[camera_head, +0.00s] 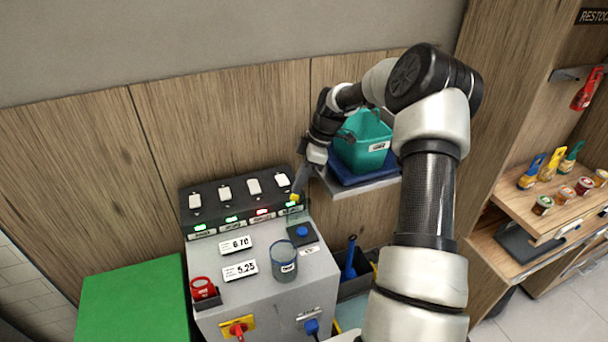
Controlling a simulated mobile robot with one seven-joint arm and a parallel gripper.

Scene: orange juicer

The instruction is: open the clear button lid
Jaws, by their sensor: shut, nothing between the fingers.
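A grey juicer cabinet (250,238) stands at the lower centre. A blue button (302,231) sits on a dark square plate (312,239) on its top, at the right. A clear lid over the button is too small and faint to make out with certainty. A clear round container (284,264) with a small label stands just left of and in front of the button. My gripper (296,194) points down above the rear right of the cabinet, behind the button. It is shut and empty, with a yellow patch near its tips. Whether it touches anything there cannot be told.
A black panel (235,207) with white switches and lights runs behind the cabinet top. A teal bin (362,143) on a shelf is close right of my wrist. A red roll (202,288) and green box (135,305) are left. Blue-handled tools (349,260) stand right.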

